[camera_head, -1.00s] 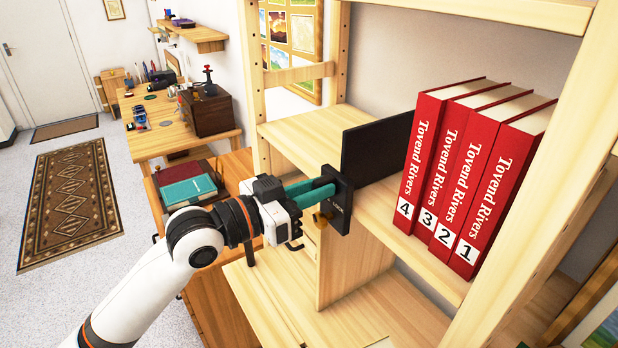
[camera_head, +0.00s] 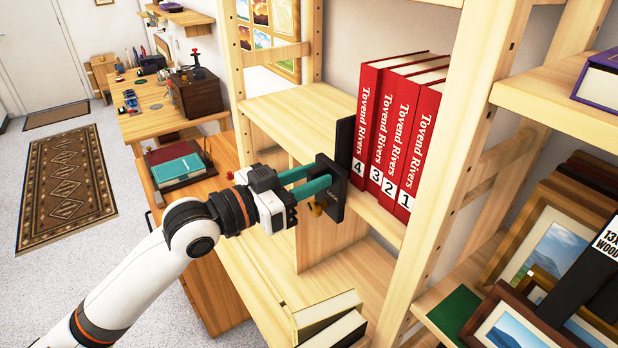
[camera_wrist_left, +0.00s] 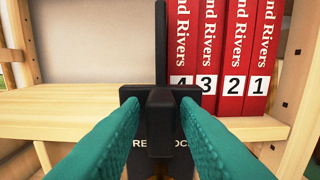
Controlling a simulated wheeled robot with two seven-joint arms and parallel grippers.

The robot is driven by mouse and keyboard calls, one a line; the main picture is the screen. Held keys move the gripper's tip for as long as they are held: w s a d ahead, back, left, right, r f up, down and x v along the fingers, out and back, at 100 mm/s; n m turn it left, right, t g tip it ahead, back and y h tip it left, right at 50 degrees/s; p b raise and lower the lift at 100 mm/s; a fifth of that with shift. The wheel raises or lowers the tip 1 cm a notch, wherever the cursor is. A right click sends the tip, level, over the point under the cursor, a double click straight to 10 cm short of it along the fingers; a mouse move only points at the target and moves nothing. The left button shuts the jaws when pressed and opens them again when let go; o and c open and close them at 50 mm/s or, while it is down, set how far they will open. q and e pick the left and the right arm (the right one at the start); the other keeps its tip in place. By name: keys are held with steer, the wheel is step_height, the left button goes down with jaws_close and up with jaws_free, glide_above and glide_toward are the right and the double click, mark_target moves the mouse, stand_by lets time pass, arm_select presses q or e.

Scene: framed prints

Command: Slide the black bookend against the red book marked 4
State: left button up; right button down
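The black bookend (camera_head: 345,140) stands upright on the shelf, just left of the red book marked 4 (camera_head: 366,110). It looks to be touching that book or nearly so. In the left wrist view, the bookend's thin upright plate (camera_wrist_left: 160,45) stands along the left side of book 4 (camera_wrist_left: 181,40). My left gripper (camera_head: 322,186) is at the bookend's front. Its teal fingers (camera_wrist_left: 160,120) are on both sides of the black block on the bookend's front plate and look shut on it. My right gripper is out of view.
Red books marked 3 (camera_head: 382,130), 2 (camera_head: 400,135) and 1 (camera_head: 419,150) stand to the right, by the wooden shelf post (camera_head: 462,130). The shelf board (camera_head: 290,112) left of the bookend is bare. Framed prints (camera_head: 548,250) stand at the lower right.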

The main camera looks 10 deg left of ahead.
arm_select(q)
steer(key=shift+o, duration=0.6)
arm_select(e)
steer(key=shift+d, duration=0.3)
